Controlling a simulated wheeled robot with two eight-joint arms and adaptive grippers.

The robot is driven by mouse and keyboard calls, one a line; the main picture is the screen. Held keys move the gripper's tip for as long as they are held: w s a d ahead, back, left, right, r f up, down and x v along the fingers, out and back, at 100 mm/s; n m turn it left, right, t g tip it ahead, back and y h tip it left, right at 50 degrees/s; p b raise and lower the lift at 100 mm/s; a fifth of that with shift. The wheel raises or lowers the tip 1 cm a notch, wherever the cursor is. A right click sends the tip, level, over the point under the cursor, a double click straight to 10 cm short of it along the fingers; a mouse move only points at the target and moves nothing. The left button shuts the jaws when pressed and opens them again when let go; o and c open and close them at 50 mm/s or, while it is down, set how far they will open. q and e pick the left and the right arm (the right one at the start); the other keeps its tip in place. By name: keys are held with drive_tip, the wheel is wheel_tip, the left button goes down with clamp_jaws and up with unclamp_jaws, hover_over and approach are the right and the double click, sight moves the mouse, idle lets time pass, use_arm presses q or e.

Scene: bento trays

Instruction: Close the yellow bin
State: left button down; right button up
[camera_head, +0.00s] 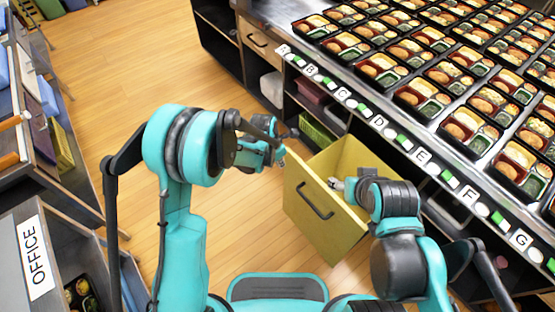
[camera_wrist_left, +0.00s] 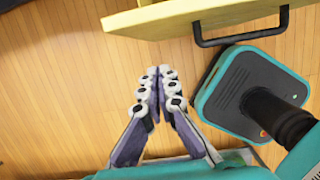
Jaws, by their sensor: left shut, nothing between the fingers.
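The yellow bin (camera_head: 315,215) is a drawer pulled out from under the counter, with a black handle (camera_head: 315,200) on its front. Its open top shows in the head view. In the left wrist view the front of the bin (camera_wrist_left: 180,18) and its handle (camera_wrist_left: 243,40) lie at the top. My left gripper (camera_head: 281,158) is near the top left corner of the bin front; it is shut and empty, and its fingertips (camera_wrist_left: 158,72) are together. My right gripper (camera_head: 336,184) is at the bin's open top, just behind the front panel. Its fingers are too small to judge.
The counter (camera_head: 345,75) at right holds many filled bento trays above lettered labels. A green basket (camera_head: 318,138) and a pink container (camera_head: 308,90) sit on shelves beneath. A grey unit marked OFFICE (camera_head: 38,258) stands at left. Wooden floor (camera_head: 130,85) is clear between.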

sight(290, 160)
use_arm(q)
drive_tip(key=w+d+f+b, duration=0.1)
drive_tip(key=d, duration=0.1)
drive_tip(key=w+d+f+b, duration=0.1)
drive_tip(key=w+f, duration=0.1)
drive_tip(key=shift+d, duration=0.4)
drive_tip(key=shift+r, duration=0.1)
